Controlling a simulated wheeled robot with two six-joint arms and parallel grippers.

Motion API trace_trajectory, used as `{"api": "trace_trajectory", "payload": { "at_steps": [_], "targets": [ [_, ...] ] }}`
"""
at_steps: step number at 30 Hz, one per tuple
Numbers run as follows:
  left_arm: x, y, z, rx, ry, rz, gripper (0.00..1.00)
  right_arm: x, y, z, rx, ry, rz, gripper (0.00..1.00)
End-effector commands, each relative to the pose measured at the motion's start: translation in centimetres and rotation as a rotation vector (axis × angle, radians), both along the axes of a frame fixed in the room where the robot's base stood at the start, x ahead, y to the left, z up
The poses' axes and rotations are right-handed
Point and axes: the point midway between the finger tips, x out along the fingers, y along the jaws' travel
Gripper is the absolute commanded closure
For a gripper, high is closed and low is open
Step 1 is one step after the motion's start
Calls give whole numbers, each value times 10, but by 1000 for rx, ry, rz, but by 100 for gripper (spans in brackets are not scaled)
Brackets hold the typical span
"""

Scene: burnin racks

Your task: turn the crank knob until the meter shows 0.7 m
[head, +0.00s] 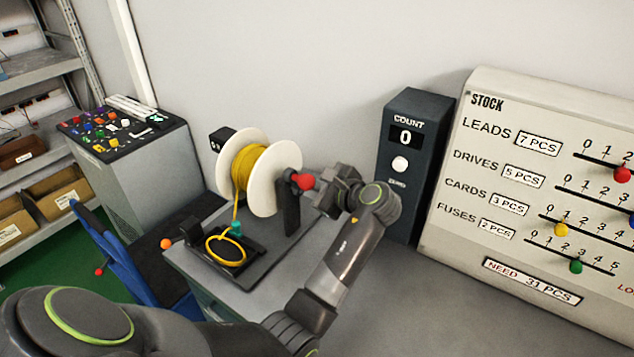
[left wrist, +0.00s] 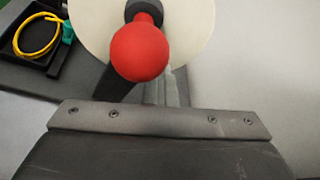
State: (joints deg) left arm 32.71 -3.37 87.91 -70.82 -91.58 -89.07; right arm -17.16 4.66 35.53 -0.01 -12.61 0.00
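The red crank knob (head: 303,181) is on the right side of a white spool (head: 276,178) wound with yellow cable (head: 250,168). My left gripper (head: 322,184) is at the knob from its right, close to or touching it. In the left wrist view the knob (left wrist: 140,52) is just beyond a grey plate of my gripper; the fingers cannot be made out. A small dark box (head: 221,138) behind the spool may be the meter; no reading is legible. My right gripper is not in view.
Yellow cable runs down through a teal piece (head: 236,229) to a loop in a black tray (head: 246,266). A dark COUNT box (head: 413,160) reading 0 and a STOCK board (head: 500,105) stand at right. A button console (head: 125,130) stands at left.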

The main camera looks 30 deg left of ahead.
Motion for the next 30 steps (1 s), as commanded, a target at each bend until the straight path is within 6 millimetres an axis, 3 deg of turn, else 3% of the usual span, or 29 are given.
{"api": "trace_trajectory", "payload": {
  "at_steps": [1,15,30],
  "targets": [
    [-13,-1,-24,-30,56,32,100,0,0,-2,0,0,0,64],
    [-34,4,-31,-20,46,34,100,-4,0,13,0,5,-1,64],
    [-36,4,-37,-20,42,30,100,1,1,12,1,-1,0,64]
  ]
}}
